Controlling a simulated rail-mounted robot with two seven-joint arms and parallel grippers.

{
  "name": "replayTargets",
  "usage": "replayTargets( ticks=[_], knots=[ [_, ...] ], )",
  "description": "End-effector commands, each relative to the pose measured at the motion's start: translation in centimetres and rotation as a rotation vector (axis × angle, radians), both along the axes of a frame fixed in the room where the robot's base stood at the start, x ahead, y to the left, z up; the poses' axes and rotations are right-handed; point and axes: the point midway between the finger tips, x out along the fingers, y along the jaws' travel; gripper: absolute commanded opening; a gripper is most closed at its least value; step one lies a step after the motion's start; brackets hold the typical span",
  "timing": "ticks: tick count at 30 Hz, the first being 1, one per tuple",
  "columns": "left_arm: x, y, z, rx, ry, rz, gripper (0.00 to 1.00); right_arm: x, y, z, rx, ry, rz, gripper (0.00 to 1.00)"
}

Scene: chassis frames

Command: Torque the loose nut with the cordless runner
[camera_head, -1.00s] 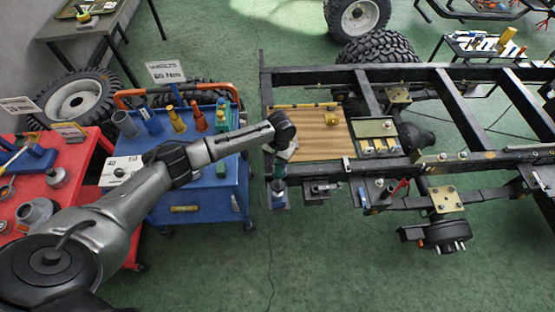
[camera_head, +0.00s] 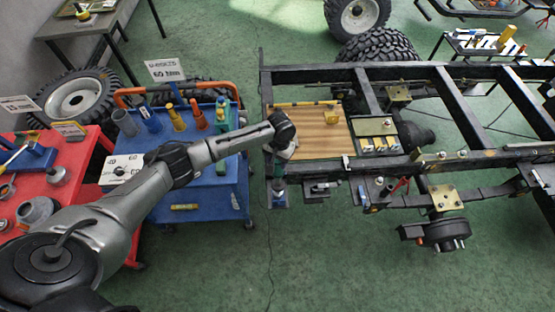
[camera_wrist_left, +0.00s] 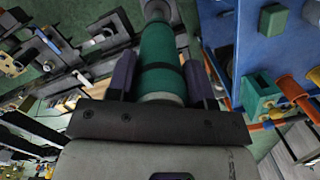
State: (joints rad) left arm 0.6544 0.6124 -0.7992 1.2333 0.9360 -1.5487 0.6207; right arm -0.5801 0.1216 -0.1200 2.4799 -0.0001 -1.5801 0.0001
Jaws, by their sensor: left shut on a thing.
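My left gripper (camera_wrist_left: 160,84) is shut around a green cylindrical tool (camera_wrist_left: 158,58) with a dark band, which looks like the cordless runner. Its dark fingers press on both sides of it. In the head view my left gripper (camera_head: 281,160) is at the near left corner of the black chassis frame (camera_head: 395,165). The runner (camera_head: 279,188) points down there beside the rail, partly hidden by my wrist. I cannot make out the loose nut, nor whether the runner's tip touches anything. My right gripper is not in view.
A blue cart (camera_head: 190,215) with upright colored tools and a 60 Nm sign (camera_head: 166,71) stands left of the chassis. A red cart (camera_head: 85,185) is farther left. A wooden board (camera_head: 320,135) lies across the frame. Green floor (camera_head: 340,260) in front is clear.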

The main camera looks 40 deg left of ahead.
Motion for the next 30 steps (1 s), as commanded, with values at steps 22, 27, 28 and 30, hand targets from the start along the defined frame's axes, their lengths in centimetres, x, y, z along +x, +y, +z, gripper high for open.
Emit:
replayTargets(
  ticks=[22, 27, 28, 30],
  knots=[
    [0.12, 0.00, -0.38, -0.001, -0.003, 0.000, 0.00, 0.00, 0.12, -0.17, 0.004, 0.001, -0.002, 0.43],
    [0.12, 0.01, -0.54, -0.001, -0.003, 0.000, 0.00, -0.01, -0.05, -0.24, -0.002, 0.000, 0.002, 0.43],
    [0.12, 0.01, -0.58, -0.001, -0.003, 0.000, 0.00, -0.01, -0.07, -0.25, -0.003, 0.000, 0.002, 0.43],
    [0.12, 0.01, -0.64, -0.001, -0.003, 0.000, 0.00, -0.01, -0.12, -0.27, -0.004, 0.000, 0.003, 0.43]
  ],
)
